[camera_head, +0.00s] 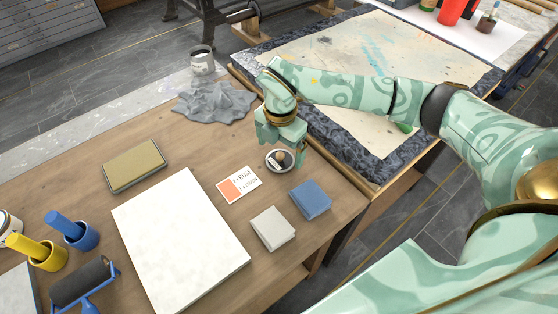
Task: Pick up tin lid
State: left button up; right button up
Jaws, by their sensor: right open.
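The tin lid seems to be the small round dish with a pale rim (267,163) on the wooden table, beyond the printed card. Something small, dark and tan shows inside it, too small to make out. My right gripper (281,144) comes down from the upper right and is open just above and behind the dish. Its fingers partly cover the dish's far side, and I cannot tell whether they touch it. My left gripper is out of view.
A card (239,185), a white block (272,229) and a blue block (311,199) lie nearby. A grey crumpled cloth (214,101) lies behind, near a can (202,61). A large white slab (180,240) fills the middle. The stone-edged bed (375,160) stands right.

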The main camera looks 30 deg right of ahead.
aim_at(280, 155)
notch_tip(280, 155, down, 4)
jog(key=shift+w+r+b, duration=0.1)
jog(key=shift+r+b, duration=0.15)
jog(key=shift+b, duration=0.25)
jog(key=shift+r, duration=0.15)
jog(key=shift+c, duration=0.5)
jog(key=c, duration=0.9)
jog(key=shift+c, duration=0.2)
jog(key=shift+r, duration=0.1)
